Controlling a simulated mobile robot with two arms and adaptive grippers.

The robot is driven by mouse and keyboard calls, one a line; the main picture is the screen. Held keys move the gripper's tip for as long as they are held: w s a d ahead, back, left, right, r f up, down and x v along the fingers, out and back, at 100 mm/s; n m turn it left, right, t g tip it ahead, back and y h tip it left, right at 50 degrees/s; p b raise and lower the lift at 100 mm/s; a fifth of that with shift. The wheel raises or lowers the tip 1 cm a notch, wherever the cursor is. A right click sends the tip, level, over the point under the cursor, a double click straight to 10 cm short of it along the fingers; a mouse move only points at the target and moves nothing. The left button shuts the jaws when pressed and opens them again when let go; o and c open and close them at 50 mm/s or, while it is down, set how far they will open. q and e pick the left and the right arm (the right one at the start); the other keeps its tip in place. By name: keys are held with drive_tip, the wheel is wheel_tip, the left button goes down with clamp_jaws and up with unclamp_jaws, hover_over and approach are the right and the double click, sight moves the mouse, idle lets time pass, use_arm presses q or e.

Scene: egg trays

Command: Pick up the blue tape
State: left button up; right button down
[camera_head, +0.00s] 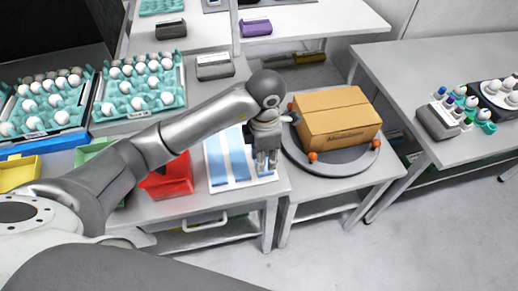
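A white sheet (216,184) with light blue strips lies flat near the front right of the left table. The wide blue strip (238,160) is the closest match to the blue tape; I cannot tell whether it is tape. My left gripper (267,164) points down over the sheet's right side, right of the wide strip. Its two fingers look slightly apart, with nothing clearly held. I cannot tell whether the tips touch the sheet. My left wrist and gripper hide part of the sheet. My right gripper is out of view.
A cardboard box (336,122) sits on a round grey turntable (330,164) just right of my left gripper. A red bin (170,180) stands left of the sheet. Teal egg trays (140,112) sit behind. A right table (450,60) holds small bottles.

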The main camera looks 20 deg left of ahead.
sight(262, 177)
use_arm(q)
drive_tip(key=shift+f, duration=0.35)
drive_tip(key=shift+s+f+p, duration=0.1)
drive_tip(key=shift+f+p, duration=0.35)
drive_tip(key=shift+f, duration=0.1)
drive_tip(key=f+p, duration=0.1)
drive_tip(key=f, duration=0.2)
drive_tip(key=shift+s+f, duration=0.2)
drive_tip(key=shift+w+f, duration=0.1)
drive_tip(key=shift+f, duration=0.4)
clamp_jaws()
